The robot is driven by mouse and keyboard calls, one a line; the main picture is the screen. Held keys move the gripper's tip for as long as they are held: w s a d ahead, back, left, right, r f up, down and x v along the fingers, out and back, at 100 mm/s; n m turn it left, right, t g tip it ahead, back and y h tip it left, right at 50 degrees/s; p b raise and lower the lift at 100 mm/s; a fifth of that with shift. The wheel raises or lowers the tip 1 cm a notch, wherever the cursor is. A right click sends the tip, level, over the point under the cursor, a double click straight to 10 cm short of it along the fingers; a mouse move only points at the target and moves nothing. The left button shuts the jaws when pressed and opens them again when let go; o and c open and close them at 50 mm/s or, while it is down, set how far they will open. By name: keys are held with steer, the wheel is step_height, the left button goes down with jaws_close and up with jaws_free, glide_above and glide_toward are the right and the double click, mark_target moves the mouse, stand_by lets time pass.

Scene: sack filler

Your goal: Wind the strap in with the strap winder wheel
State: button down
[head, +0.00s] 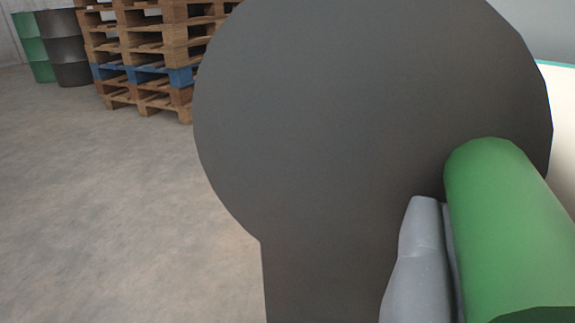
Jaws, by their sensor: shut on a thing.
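A large dark grey disc (350,120), which looks like the strap winder wheel, fills the middle of the head view. A dark upright part of the same colour runs down below it to the bottom edge. A green round handle (512,235) sticks out toward me in front of the disc's lower right. My gripper (445,215) is shut on the green handle. One grey finger shows against the handle's left side; the other finger is hidden. The strap is not visible.
A stack of wooden pallets (150,45), one layer blue, stands behind at the upper left. A green drum (35,45) and a dark drum (66,48) stand left of it. The concrete floor at left is clear. A pale object (560,110) shows at the right edge.

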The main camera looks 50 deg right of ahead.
steer(key=shift+s+d+f+g+p, duration=0.25)
steer(key=shift+s+d+g+p, duration=0.05)
steer(key=shift+s+d, duration=0.15)
steer(key=shift+w+r, duration=0.1)
